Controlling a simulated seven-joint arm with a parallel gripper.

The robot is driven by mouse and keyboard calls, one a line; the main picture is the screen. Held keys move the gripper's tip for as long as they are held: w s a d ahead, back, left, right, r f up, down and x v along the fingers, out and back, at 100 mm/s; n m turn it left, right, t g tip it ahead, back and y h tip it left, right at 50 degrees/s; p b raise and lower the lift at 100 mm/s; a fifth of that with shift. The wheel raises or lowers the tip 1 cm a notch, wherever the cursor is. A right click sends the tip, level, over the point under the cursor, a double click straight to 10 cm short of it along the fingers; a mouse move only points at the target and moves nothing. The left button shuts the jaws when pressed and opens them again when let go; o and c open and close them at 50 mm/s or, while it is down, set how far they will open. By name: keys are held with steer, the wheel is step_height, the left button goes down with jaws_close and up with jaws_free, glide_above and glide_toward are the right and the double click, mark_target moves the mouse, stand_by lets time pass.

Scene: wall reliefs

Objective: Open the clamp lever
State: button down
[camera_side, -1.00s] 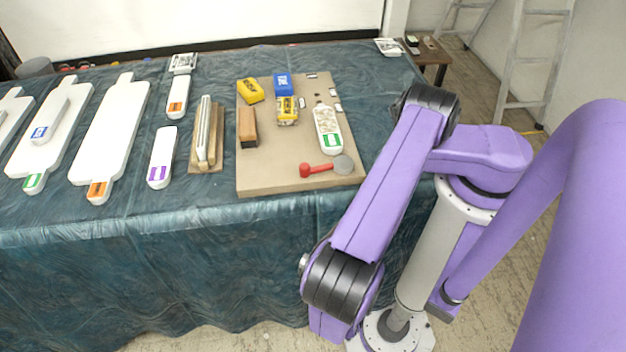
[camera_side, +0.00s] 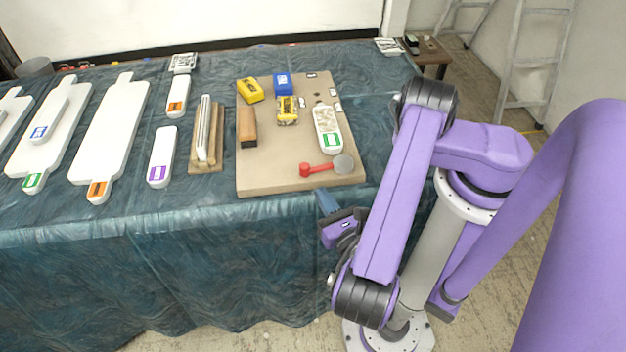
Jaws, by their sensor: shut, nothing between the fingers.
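The clamp lever (camera_side: 320,169) lies on the tan board (camera_side: 270,183) near its front right. It has a red ball knob at its left end, a short red arm, and a round grey disc (camera_side: 343,164) at its right end. My arm hides part of the table's right side.
The board also carries a white green-labelled piece (camera_side: 327,127), a wooden block (camera_side: 247,127), a yellow block (camera_side: 250,90) and a blue block (camera_side: 283,84). A wooden rack (camera_side: 206,140) and several white boards stand left. The cloth-covered table's front strip (camera_side: 200,208) is clear.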

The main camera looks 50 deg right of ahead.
mark_target(307, 172)
steer(key=shift+x, duration=2.8)
steer(key=shift+w+d+m+g+h, duration=0.3)
steer(key=shift+w+m+g+h, duration=0.15)
steer(key=shift+w+h, duration=0.3)
